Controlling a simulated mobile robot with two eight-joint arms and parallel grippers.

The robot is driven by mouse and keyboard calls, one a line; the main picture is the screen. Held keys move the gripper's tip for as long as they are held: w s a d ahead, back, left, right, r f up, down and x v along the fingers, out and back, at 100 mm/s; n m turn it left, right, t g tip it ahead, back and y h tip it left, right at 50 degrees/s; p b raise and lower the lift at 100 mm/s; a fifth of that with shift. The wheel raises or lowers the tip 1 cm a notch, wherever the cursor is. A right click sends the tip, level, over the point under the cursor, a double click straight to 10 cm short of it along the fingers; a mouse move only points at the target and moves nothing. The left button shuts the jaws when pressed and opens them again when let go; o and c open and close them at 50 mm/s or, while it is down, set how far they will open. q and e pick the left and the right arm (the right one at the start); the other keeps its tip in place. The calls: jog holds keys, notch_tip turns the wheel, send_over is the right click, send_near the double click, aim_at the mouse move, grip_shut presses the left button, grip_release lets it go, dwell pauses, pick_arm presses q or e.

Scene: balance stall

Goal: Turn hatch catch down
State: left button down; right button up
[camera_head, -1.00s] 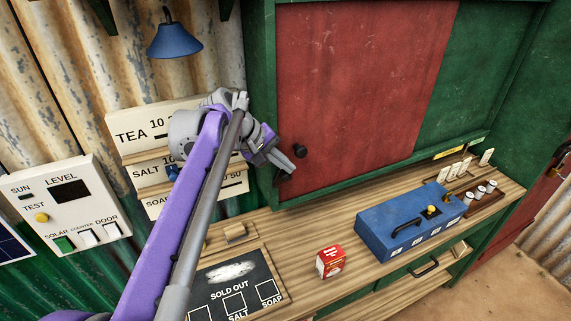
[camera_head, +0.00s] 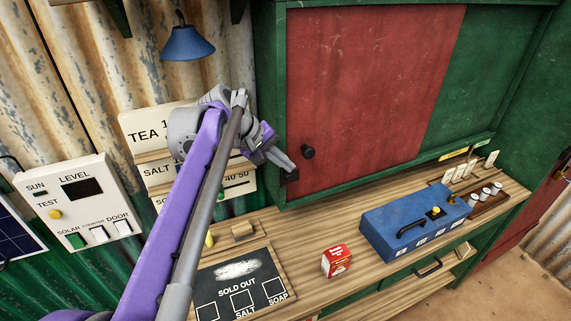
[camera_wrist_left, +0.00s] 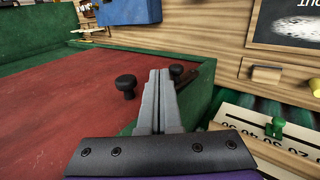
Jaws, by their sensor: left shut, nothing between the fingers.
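The red hatch panel (camera_head: 375,90) fills the upper middle of the head view, with a round black knob (camera_head: 308,152) near its lower left. The small dark hatch catch (camera_head: 291,176) sits at the green frame by the panel's lower left corner, partly hidden by my fingers. My left gripper (camera_head: 288,165) is shut and empty, its tips right at the catch; I cannot tell whether they touch. In the left wrist view the shut fingers (camera_wrist_left: 162,74) point between the knob (camera_wrist_left: 126,84) and the catch (camera_wrist_left: 177,72). My right gripper is not in view.
Below the hatch a wooden counter (camera_head: 300,232) holds a red box (camera_head: 336,260), a blue cash box (camera_head: 415,222) and a sold-out board (camera_head: 240,285). Price boards (camera_head: 150,135) stand behind my left arm. A switch panel (camera_head: 80,200) hangs at the left.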

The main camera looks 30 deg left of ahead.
pick_arm(q)
notch_tip(320, 180, up, 12)
jog(key=s+a, duration=0.2)
jog(key=shift+s+a+f, duration=0.2)
jog(key=shift+s+a, duration=0.15)
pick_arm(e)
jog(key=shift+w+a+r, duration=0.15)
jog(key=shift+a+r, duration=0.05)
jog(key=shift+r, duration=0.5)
